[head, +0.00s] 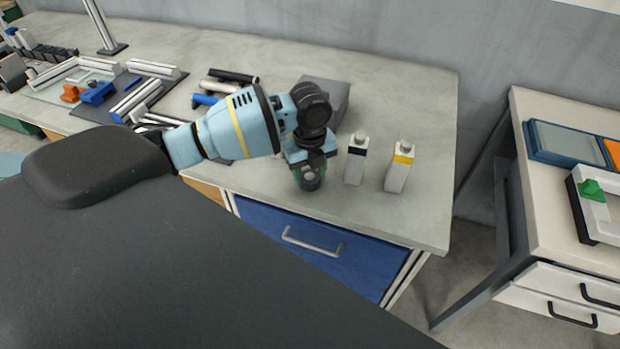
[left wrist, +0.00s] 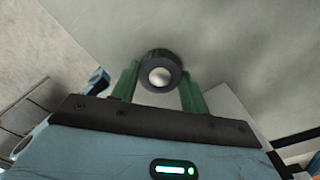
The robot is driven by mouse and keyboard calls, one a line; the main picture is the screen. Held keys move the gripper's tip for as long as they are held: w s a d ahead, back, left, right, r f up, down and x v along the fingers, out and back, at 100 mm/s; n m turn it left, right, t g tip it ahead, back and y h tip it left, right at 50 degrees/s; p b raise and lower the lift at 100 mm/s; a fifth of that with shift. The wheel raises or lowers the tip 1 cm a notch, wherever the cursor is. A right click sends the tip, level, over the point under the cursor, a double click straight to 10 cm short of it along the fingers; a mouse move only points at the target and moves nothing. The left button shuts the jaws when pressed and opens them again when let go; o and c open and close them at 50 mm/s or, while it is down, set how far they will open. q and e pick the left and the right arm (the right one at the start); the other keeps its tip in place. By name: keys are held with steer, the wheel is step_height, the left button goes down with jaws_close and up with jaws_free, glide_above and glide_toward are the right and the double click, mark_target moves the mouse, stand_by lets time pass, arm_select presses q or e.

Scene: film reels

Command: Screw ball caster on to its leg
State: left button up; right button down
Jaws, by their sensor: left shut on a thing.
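My left gripper (head: 310,180) points down over the front part of the grey workbench. Its green fingers (left wrist: 158,82) are closed on the ball caster (left wrist: 160,72), a dark ring with a pale shiny ball in its middle. In the head view the caster is a small dark shape at the fingertips and is mostly hidden. I cannot make out the caster's leg in either view. I cannot tell whether the caster touches anything below it. My right gripper is not in view.
A grey box (head: 340,92) is behind my wrist. Dark and blue-ended cylinders (head: 233,76) lie left. The workbench (head: 430,130) is clear at right.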

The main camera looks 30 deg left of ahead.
mark_target(310, 176)
arm_select(q)
steer(key=shift+r, duration=0.15)
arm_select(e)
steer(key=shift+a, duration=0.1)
